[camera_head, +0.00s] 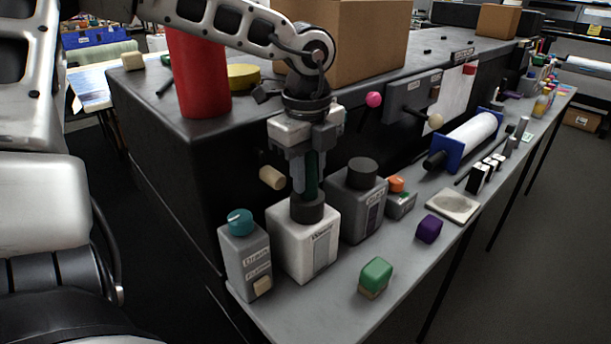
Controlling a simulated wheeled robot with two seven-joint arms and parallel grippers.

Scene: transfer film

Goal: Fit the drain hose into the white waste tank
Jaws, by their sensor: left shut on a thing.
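The white waste tank (290,244) stands upright near the front left end of the narrow grey shelf, with a label on its front and a dark round neck (307,210) on top. My left gripper (305,188) points straight down over this neck. It is shut on the dark green drain hose (313,178), which is upright between the fingers. The hose's lower end meets the neck in the picture; I cannot tell whether it is inside or just above it. My right gripper is not in view.
A grey box with a teal knob (240,222) stands close left of the tank. A grey tank with a black cap (362,172) stands close right. A green-topped block (376,273) and a purple block (429,229) lie on the shelf (325,318). A black machine rises behind.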

